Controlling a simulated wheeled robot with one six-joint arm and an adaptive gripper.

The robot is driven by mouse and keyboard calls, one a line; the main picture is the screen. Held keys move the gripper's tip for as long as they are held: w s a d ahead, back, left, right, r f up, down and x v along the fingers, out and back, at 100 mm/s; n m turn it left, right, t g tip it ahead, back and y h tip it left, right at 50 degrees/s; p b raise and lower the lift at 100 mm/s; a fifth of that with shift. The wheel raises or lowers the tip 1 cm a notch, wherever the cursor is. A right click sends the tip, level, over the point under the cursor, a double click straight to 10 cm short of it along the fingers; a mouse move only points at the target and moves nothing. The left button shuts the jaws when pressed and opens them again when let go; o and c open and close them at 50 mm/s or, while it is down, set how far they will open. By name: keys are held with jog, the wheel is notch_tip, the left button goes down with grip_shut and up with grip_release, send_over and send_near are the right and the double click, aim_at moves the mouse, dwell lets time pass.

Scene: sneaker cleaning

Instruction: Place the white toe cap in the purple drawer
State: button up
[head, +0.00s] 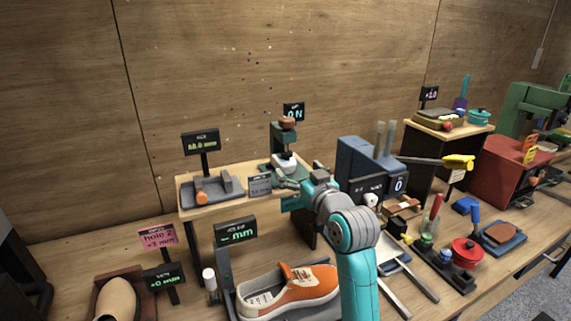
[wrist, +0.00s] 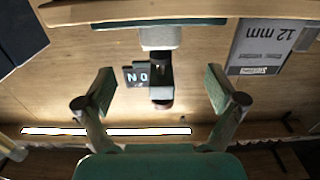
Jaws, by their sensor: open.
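A small white piece, which looks like the toe cap (head: 284,162), sits on the green press-like stand (head: 282,136) on the raised wooden shelf. In the wrist view a pale block (wrist: 160,38), probably the same piece, shows at the top centre against the stand's green base. My gripper (head: 283,189) is in front of the stand. In the wrist view my gripper (wrist: 160,88) has its two fingers wide apart, with nothing held between them. The pale block lies beyond the fingertips, apart from them. I cannot make out a purple drawer in either view.
A grey tray with an orange knob (head: 201,197) is left on the shelf. A 12 mm sign (wrist: 262,47) is close on the right in the wrist view. An orange sneaker (head: 300,286) lies below. Blue blocks (head: 357,158) and a red box (head: 506,168) stand to the right.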

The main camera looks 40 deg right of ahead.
aim_at(286, 158)
jog(key=shift+x, duration=3.5)
jog(key=shift+f, duration=0.15)
jog(key=c, duration=1.4)
jog(key=shift+w, duration=0.15)
